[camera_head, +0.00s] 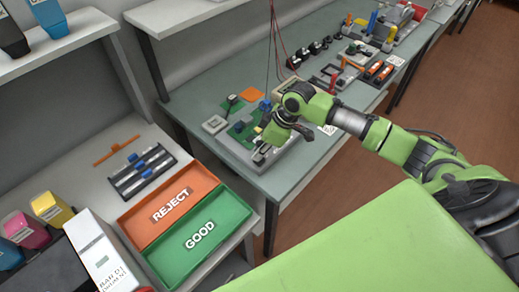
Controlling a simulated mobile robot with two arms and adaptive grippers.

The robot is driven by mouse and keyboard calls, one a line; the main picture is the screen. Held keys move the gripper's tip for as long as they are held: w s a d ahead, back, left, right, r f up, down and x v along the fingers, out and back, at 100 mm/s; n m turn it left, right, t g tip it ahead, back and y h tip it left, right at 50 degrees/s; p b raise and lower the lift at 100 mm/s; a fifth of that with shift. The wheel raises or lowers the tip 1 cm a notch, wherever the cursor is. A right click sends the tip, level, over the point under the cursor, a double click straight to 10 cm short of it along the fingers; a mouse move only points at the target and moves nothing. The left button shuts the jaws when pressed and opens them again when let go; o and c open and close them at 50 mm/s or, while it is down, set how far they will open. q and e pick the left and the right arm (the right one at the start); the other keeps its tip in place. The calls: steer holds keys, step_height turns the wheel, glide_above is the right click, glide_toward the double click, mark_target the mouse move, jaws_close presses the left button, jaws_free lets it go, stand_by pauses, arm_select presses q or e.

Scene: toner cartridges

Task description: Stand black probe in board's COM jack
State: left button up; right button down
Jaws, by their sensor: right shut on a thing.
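The test board (241,131), a green panel on a grey base, sits at the near left end of the far bench. My right gripper (264,148) is low over the board's right part, its arm reaching in from the right. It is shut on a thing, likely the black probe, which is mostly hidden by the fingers. A thin dark lead (268,70) hangs from above towards the gripper. The COM jack cannot be made out, nor whether the probe touches it. My left gripper is out of view.
The bench behind holds several tools and parts (345,65). A red REJECT tray (169,202) and a green GOOD tray (204,234) lie on the nearer table beside a dark rack (141,169). Toner boxes stand at the left. A bare bench strip (283,182) lies before the board.

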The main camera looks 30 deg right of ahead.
steer(key=c, duration=1.9)
jaws_free()
steer(key=v, duration=1.2)
